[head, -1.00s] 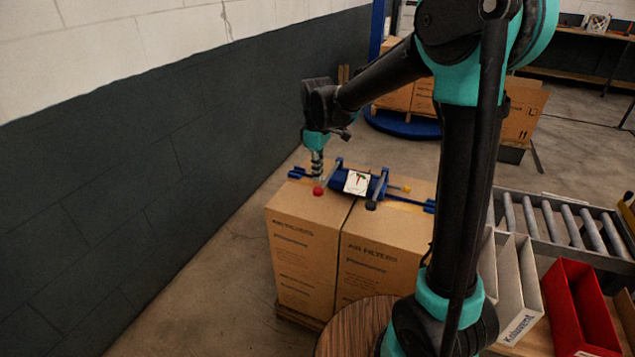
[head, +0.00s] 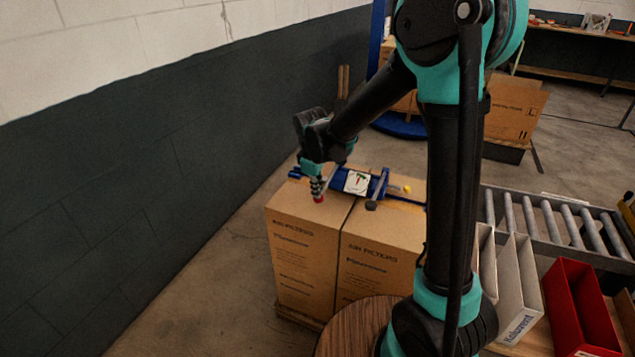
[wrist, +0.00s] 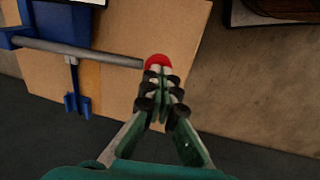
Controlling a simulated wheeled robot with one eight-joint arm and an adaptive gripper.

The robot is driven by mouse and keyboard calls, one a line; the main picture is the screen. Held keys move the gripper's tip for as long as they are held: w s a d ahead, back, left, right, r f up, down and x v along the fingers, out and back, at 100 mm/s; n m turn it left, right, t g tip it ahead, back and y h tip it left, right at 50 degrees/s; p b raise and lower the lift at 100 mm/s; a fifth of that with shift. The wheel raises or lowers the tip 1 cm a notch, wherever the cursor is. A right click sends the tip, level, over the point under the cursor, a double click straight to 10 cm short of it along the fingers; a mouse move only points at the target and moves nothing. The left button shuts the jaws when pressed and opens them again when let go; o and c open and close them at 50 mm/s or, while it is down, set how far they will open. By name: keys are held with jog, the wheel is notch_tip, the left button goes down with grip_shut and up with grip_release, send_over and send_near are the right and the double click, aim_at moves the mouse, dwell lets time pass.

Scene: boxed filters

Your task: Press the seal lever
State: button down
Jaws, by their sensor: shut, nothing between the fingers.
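A blue strapping tool (head: 366,185) with a white dial card (head: 357,182) lies across the tops of two cartons. A grey lever ending in a red knob (head: 319,200) sticks out at its left front. A second lever with a black knob (head: 371,205) is at its right, and a small yellow knob (head: 407,189) lies beyond. My gripper (head: 317,192) is shut and empty, pointing down with its tips at the red knob. In the wrist view the tips (wrist: 160,72) overlap the red knob (wrist: 158,60) at the rod's end; firm contact cannot be told.
The cartons (head: 308,252) stand on a low pallet close to a dark wall on the left. A round wooden top (head: 352,332) is in front. A roller conveyor (head: 560,222), white bins and a red bin (head: 580,310) are at right.

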aim_at(317, 202)
jog(key=shift+f+t+h, duration=0.4)
jog(key=shift+f+t, duration=0.7)
jog(key=shift+f, duration=0.8)
jog(key=shift+r, duration=0.2)
jog(key=v, duration=1.3)
jog(key=shift+r, duration=0.45)
jog(key=shift+w+d, duration=0.1)
jog(key=s+d+f+m, duration=0.3)
jog(key=s+d+m, duration=0.1)
jog(key=d, duration=0.4)
jog(key=s+d+f+m+y, duration=0.1)
jog(key=s+d+f+m, duration=0.3)
jog(key=s+d, duration=0.3)
jog(key=s+d+f+m, duration=0.4)
jog(key=s+d+m, duration=0.1)
jog(key=d, duration=0.5)
jog(key=shift+s+m, duration=0.2)
jog(key=shift+m, duration=0.3)
